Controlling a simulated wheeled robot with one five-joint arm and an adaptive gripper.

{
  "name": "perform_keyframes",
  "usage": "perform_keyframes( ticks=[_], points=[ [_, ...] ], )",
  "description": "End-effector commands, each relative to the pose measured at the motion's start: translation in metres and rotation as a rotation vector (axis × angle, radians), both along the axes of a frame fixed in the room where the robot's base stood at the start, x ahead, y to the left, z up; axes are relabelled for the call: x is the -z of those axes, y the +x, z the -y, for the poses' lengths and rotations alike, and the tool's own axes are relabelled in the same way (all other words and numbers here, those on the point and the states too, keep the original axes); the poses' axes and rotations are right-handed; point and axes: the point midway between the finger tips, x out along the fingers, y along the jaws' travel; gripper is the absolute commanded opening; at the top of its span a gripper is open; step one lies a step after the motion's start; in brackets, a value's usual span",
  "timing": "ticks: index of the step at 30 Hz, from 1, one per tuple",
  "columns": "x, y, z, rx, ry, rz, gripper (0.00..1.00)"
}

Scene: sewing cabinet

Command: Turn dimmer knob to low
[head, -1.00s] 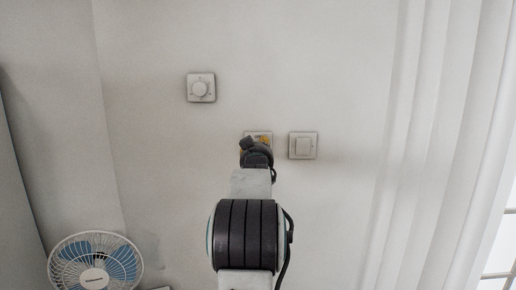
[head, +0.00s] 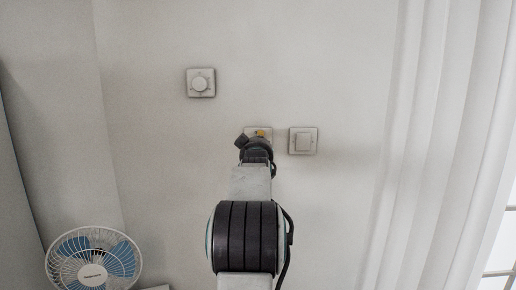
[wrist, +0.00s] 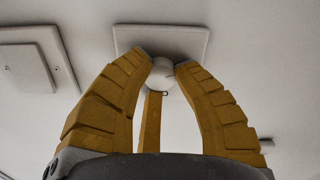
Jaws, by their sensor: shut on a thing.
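In the wrist view, a white round knob (wrist: 163,74) stands out from a square wall plate (wrist: 190,42). My gripper (wrist: 163,68) has its yellow fingers closed around the knob, one on each side, with a third finger below it. A small dark mark shows at the knob's lower edge. In the head view my gripper (head: 261,133) is against the middle plate (head: 250,131), mostly hiding it and its knob. The knob's low and high markings cannot be read.
A rocker switch (head: 303,141) sits close to the right of the gripped plate; it also shows at the left of the wrist view (wrist: 30,60). Another round dial (head: 200,82) is at upper left. A white curtain (head: 440,140) hangs right; a fan (head: 93,259) stands lower left.

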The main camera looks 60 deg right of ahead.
Motion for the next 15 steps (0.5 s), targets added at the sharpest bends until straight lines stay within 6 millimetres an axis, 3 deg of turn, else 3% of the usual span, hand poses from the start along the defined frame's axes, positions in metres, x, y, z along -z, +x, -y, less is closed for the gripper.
perform_keyframes(
  ticks=[15],
  points=[
    [-0.0062, 0.0021, -0.0025, -0.002, -0.252, -0.421, 0.00]
  ],
)
